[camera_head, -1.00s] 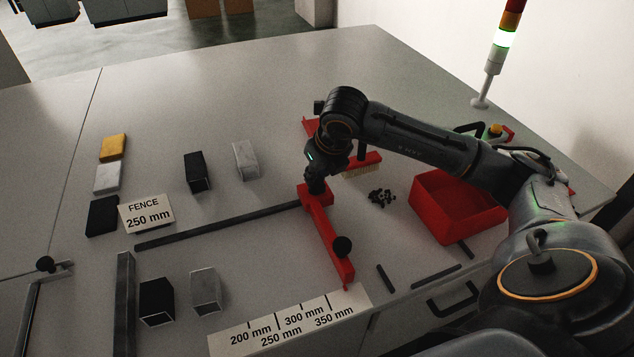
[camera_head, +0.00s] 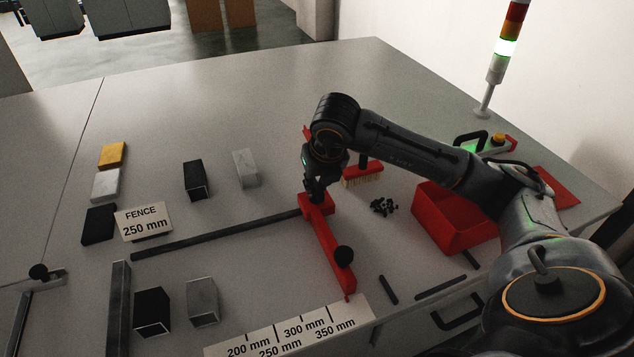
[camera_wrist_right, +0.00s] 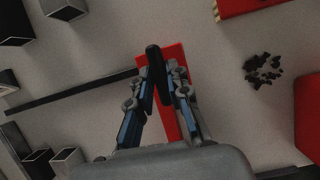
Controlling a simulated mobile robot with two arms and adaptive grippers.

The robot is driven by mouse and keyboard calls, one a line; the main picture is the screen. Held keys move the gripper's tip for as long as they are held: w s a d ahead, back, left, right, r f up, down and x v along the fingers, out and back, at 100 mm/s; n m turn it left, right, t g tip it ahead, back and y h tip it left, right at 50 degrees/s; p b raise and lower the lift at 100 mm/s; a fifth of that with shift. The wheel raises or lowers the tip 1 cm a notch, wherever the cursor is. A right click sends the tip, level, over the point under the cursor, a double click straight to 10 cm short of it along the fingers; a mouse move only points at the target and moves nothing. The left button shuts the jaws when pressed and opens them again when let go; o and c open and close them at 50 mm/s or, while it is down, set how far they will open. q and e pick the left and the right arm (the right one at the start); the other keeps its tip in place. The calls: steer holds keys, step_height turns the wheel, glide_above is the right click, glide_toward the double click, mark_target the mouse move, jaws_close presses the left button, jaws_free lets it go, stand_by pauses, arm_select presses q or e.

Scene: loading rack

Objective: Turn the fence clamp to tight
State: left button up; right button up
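The fence is a red arm (camera_head: 328,245) on the table with a black round knob (camera_head: 344,256) near its front end. A red block (camera_head: 316,205) at its rear end meets a dark rail (camera_head: 215,236). My right gripper (camera_head: 317,192) points down over this block. In the right wrist view, a black lever (camera_wrist_right: 155,65) stands over the red fence (camera_wrist_right: 178,55). The fingers of my right gripper (camera_wrist_right: 162,78) lie on both sides of the lever. Whether they press on it is unclear. My left gripper is out of view.
A FENCE 250 mm card (camera_head: 143,221) and several small blocks lie left of the fence. A scale plate (camera_head: 290,330) lies in front. A red bin (camera_head: 450,225), a brush (camera_head: 362,175) and dark crumbs (camera_head: 384,206) are to the right. A signal lamp (camera_head: 508,47) glows green-white.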

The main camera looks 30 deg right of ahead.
steer(key=shift+o, duration=1.4)
steer(key=shift+r, duration=0.1)
steer(key=v, duration=1.2)
